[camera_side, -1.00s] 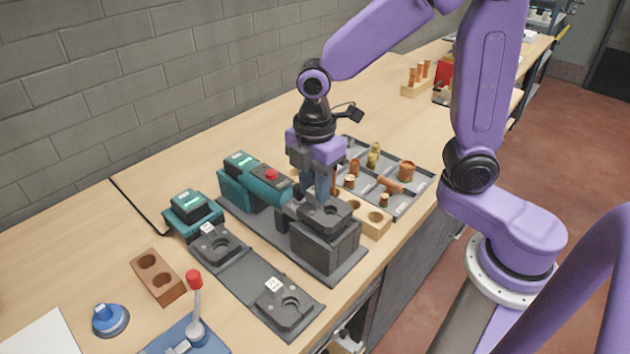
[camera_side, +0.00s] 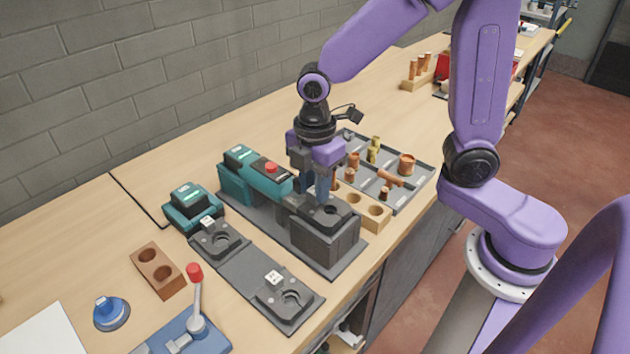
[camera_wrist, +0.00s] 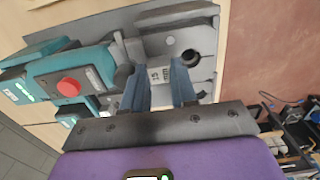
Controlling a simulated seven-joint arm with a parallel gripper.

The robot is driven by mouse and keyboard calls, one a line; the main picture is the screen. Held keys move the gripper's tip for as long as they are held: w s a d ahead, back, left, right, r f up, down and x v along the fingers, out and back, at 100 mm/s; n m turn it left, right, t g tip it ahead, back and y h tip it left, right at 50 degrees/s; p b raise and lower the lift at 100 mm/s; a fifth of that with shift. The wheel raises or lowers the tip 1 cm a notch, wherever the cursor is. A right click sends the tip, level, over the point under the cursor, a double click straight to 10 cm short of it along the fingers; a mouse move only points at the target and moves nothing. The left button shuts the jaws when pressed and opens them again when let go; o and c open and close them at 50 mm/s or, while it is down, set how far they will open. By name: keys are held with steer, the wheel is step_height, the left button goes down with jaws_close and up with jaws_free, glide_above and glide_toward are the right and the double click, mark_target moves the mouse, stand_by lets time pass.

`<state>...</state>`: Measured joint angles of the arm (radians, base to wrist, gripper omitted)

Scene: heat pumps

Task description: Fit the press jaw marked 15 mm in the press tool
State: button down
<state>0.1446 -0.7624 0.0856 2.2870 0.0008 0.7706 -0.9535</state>
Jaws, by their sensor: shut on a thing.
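The press tool (camera_side: 252,178) is teal with a red button and lies on a dark grey base plate. It also shows in the wrist view (camera_wrist: 75,78). My gripper (camera_side: 318,196) points down over the tool's front end. Its two fingers (camera_wrist: 160,92) are shut on the dark grey press jaw (camera_wrist: 192,42), one on each side of its white "15 mm" label. In the side view the jaw (camera_side: 333,211) is level at the tool's front, over a dark block (camera_side: 325,243). My fingers partly hide where jaw and tool meet, so I cannot tell whether it is seated.
Two other jaws (camera_side: 222,238) (camera_side: 286,298) with white labels lie on a grey rack nearer the camera. A wooden block with holes (camera_side: 376,212) and a grey tray of fittings (camera_side: 422,186) stand close on the right. A teal battery charger (camera_side: 193,208) is at left.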

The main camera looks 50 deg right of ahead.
steer(key=shift+f, duration=0.5)
steer(key=c, duration=0.8)
jaws_free()
steer(key=shift+w, duration=0.1)
steer(key=shift+r, duration=0.1)
steer(key=shift+w+r, duration=0.1)
steer(key=shift+r, duration=0.2)
step_height(320, 180, up, 16)
steer(key=s+d+f+m, duration=0.2)
steer(key=s+d+f, duration=0.2)
steer(key=s, duration=0.5)
steer(key=s+d+f+m, duration=0.3)
steer(key=s+f, duration=0.5)
steer(key=s, duration=0.1)
steer(key=shift+s+d, duration=0.15)
steer(key=shift+d, duration=0.2)
